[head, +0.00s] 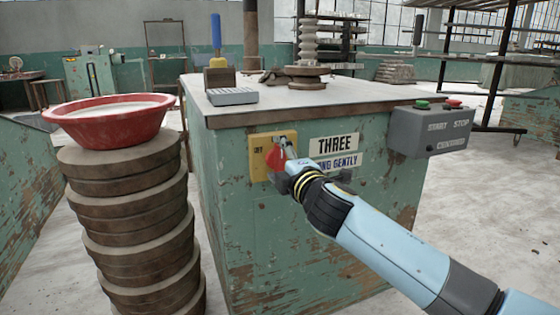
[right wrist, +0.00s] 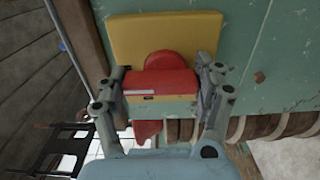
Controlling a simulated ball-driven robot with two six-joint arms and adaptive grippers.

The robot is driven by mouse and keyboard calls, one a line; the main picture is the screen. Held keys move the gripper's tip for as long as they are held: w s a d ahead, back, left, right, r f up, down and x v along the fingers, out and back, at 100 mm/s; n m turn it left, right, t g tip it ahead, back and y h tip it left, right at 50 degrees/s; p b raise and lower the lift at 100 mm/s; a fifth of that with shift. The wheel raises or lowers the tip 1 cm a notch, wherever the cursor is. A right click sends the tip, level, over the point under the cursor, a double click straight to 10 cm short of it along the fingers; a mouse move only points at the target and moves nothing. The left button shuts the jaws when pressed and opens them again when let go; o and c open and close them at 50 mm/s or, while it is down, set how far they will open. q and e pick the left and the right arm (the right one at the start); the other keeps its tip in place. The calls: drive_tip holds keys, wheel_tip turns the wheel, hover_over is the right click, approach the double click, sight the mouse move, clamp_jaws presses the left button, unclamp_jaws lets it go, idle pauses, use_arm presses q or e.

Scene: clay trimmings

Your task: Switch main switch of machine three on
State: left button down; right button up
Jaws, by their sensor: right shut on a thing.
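Machine three is a worn green cabinet (head: 225,215) with a "THREE" sign (head: 334,145) on its front. Its main switch is a red handle (head: 275,157) on a yellow plate (head: 259,150), left of the sign. In the right wrist view the red handle (right wrist: 158,84) and its round hub show against the yellow plate (right wrist: 165,36). My right gripper (right wrist: 162,92) is shut on the red handle, one finger on each side. In the head view my right gripper (head: 281,169) partly covers the handle. I cannot read its on or off position. My left gripper is not in view.
A grey control box (head: 428,132) with green and red buttons, marked "START" and "STOP", is on the cabinet's right. A red bowl (head: 108,119) tops a stack of round slabs (head: 130,200) close on the left. Tools and a grey block (head: 232,96) lie on the cabinet top.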

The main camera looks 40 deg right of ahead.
drive_tip(key=shift+f, duration=0.1)
drive_tip(key=o, duration=1.2)
drive_tip(key=shift+c, duration=0.2)
drive_tip(key=v, duration=1.2)
